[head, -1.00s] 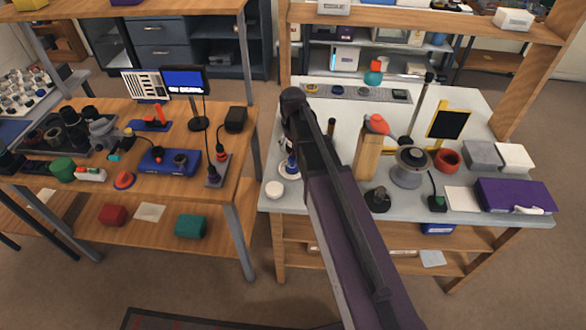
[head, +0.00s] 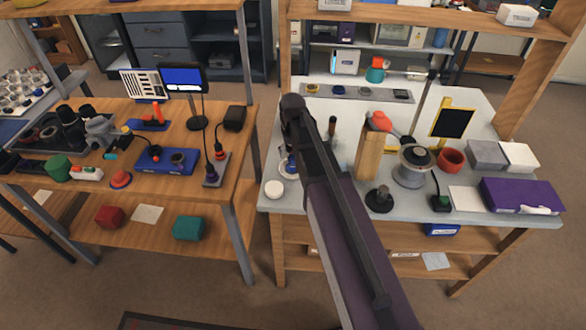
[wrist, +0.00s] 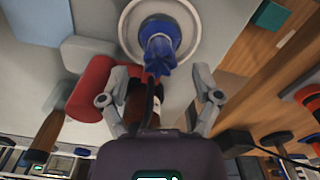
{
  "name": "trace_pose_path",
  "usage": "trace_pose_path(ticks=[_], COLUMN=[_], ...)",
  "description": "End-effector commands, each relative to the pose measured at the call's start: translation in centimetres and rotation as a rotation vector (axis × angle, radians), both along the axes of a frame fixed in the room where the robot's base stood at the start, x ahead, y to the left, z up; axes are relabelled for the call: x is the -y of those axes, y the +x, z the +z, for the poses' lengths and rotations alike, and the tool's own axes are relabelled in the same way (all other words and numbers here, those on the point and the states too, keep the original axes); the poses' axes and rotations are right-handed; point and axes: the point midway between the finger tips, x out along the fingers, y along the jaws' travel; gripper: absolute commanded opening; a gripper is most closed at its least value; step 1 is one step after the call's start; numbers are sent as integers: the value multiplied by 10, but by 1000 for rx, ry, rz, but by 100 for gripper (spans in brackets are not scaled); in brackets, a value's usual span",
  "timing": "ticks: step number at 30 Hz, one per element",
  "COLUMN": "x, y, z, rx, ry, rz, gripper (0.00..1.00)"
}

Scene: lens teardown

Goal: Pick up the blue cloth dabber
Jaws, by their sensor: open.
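The blue cloth dabber (wrist: 158,62) shows in the wrist view with a pleated, star-like blue end towards the camera, over a white round dish (wrist: 130,28). In the head view the dabber (head: 288,164) is a small blue and white shape at the left of the right-hand table, partly hidden by my arm. My gripper (wrist: 160,76) is open in the wrist view, its two fingers apart on either side of the dabber's near end. Whether they touch it, I cannot tell. The head view does not clearly show the fingers.
A red cylinder (wrist: 90,90) lies close to the left finger, and a dark brown object (wrist: 138,103) shows between the fingers. A white round lid (head: 274,189) sits near the table's front left corner. A wooden block (head: 369,158) stands right of my arm.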

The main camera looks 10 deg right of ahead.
Motion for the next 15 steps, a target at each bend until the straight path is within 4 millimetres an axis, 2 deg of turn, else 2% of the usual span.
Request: trace_pose_path(ticks=[1, 6, 15], x=[0, 0, 0], y=[0, 0, 0], z=[-8, -18, -20], rx=[0, 0, 0], ry=[0, 0, 0], rz=[0, 0, 0], gripper=[82, 82, 82])
